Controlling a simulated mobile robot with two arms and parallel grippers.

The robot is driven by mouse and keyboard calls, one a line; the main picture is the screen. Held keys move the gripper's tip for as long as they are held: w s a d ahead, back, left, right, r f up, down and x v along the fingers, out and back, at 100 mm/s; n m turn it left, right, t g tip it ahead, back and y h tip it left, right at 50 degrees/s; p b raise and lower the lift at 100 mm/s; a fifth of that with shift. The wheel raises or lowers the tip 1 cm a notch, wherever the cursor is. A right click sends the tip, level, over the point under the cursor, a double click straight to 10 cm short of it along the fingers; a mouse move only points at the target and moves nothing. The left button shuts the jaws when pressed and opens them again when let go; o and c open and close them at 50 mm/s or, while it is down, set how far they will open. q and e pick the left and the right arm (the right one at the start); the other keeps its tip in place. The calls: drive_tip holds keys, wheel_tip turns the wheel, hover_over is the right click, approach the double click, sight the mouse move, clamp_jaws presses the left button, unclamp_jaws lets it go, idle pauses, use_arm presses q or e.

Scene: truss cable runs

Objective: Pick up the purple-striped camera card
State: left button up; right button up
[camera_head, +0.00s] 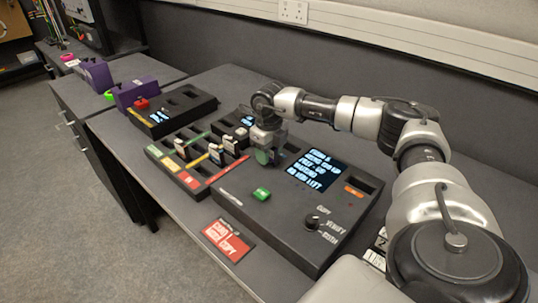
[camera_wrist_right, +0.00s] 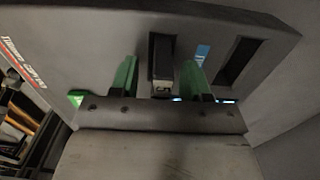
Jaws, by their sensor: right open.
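My right gripper (camera_head: 263,157) is over the back left part of the black copy console (camera_head: 290,228), pointing down. In the right wrist view its two green-tipped fingers (camera_wrist_right: 160,80) are open, one on each side of a dark card-like block (camera_wrist_right: 161,66) standing at the console's slots. I cannot tell whether the fingers touch it. No purple stripe shows on this block, so I cannot tell if it is the purple-striped card. Several small cards (camera_head: 215,154) stand in the colour-marked tray (camera_head: 161,160); their stripes are too small to read. My left gripper is not in view.
The console has a lit screen (camera_head: 317,170), a green button (camera_head: 262,194) and a knob (camera_head: 312,222). An empty dark slot (camera_wrist_right: 238,62) lies beside the block. A red label card (camera_head: 228,239) lies at the table's front edge. Purple holders (camera_head: 135,92) stand farther left.

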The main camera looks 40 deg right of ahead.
drive_tip(key=shift+c, duration=0.2)
clamp_jaws()
